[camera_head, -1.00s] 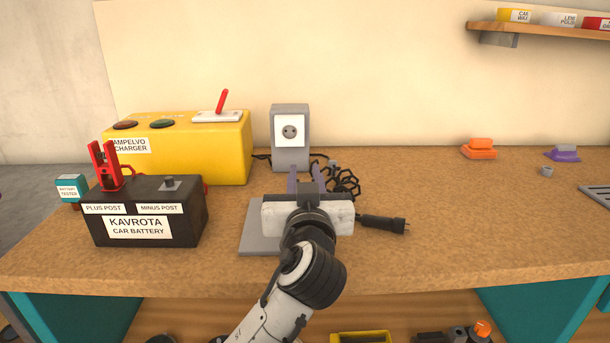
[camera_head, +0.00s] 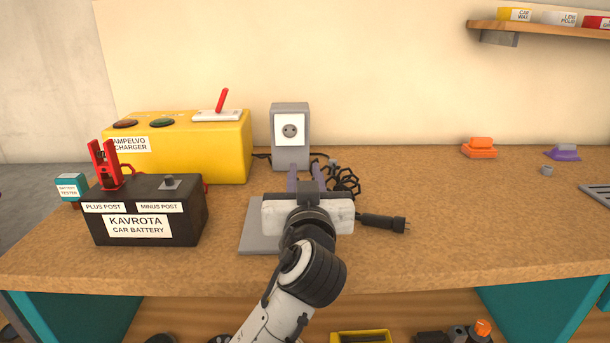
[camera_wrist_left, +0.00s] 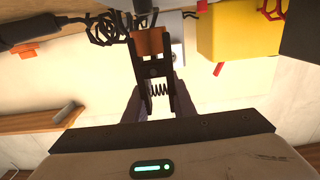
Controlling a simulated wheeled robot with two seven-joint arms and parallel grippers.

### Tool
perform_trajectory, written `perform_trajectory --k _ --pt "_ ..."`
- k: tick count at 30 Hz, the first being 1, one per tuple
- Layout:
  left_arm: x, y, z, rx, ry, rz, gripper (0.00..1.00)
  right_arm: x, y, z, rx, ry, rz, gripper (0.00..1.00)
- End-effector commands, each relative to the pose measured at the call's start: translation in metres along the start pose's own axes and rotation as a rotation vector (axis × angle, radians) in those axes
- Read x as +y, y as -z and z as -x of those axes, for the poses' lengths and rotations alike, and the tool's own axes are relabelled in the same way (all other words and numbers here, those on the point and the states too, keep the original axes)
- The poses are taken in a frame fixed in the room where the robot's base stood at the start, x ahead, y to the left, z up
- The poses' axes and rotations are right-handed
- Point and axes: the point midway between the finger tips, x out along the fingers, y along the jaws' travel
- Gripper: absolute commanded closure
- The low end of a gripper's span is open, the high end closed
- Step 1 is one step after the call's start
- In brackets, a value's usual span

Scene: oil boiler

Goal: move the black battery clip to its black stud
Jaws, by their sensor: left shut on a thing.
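The black car battery (camera_head: 147,220) stands at the left. Its dark stud (camera_head: 170,184) sticks up bare above the "MINUS POST" label. My right gripper is out of view.
A red clip (camera_head: 106,165) stands on the battery's plus post. Behind are the yellow charger (camera_head: 200,150) and a grey socket box (camera_head: 290,145). A grey plate (camera_head: 258,232) lies under my arm. A black plug (camera_head: 384,222) and coiled cable (camera_head: 347,182) lie right. The right bench is mostly clear.

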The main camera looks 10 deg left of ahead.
Motion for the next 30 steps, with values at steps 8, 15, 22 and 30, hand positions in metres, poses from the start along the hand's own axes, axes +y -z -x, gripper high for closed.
perform_trajectory --k 8,15,22,30 --pt "0.000 0.001 0.000 0.001 0.000 0.001 1.00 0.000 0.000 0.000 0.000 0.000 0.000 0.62" --pt "0.000 -0.003 0.000 0.001 0.000 0.001 1.00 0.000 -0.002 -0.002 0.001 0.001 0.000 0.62" --pt "0.000 -0.011 0.000 0.000 0.000 0.001 1.00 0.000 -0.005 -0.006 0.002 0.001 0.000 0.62" --pt "0.000 -0.019 0.000 0.000 -0.001 0.001 1.00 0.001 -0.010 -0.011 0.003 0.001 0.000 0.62"
